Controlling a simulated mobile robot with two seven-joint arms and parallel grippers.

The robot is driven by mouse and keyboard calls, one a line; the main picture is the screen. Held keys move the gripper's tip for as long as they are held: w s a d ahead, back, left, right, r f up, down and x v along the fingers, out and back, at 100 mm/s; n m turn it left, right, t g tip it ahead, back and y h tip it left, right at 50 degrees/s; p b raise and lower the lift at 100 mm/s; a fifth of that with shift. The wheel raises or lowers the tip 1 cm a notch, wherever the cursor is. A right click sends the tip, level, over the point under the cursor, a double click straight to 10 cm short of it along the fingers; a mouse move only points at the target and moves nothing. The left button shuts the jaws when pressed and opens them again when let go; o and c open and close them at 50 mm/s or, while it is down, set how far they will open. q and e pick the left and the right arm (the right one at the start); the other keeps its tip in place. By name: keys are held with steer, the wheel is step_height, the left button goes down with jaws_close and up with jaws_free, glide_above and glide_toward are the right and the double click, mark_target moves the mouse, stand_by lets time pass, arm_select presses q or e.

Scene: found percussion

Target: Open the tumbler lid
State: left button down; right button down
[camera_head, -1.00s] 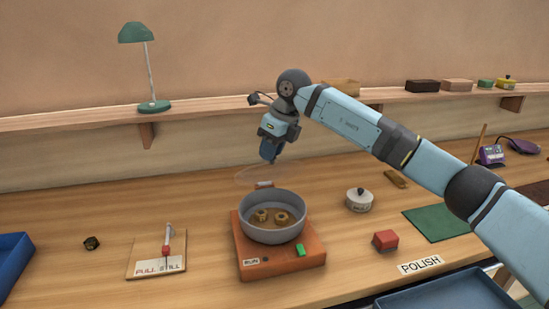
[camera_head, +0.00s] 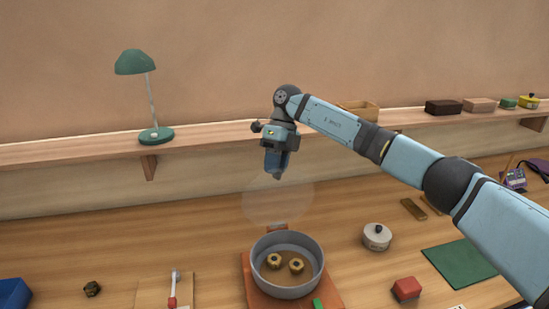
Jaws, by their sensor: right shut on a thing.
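The tumbler is a grey round pan (camera_head: 287,282) on an orange base (camera_head: 262,297), with two brass nut-like pieces (camera_head: 273,261) inside. Its clear lid (camera_head: 278,205) stands raised behind the pan, above a small brown hinge block (camera_head: 277,228) at the back rim. The pan's mouth is uncovered. My right gripper (camera_head: 277,175) points down at the lid's upper edge and is shut on the lid; the exact contact is hard to see. My left gripper is out of view.
A white lidded pot (camera_head: 377,237), a red block (camera_head: 406,289) and a green mat (camera_head: 459,264) lie to the right. A pull switch board (camera_head: 150,292) and a dark nut (camera_head: 92,289) lie left. A shelf (camera_head: 80,151) with a green lamp (camera_head: 136,62) runs behind.

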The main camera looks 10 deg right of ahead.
steer(key=shift+d+f, duration=0.2)
steer(key=shift+f, duration=0.65)
steer(key=c, duration=1.3)
jaws_free()
steer(key=shift+s, duration=0.1)
steer(key=o, duration=0.4)
steer(key=shift+d, duration=0.1)
steer(key=shift+c, duration=0.2)
steer(key=shift+f, duration=0.15)
steer(key=shift+w+r, duration=0.2)
steer(key=shift+w, duration=0.1)
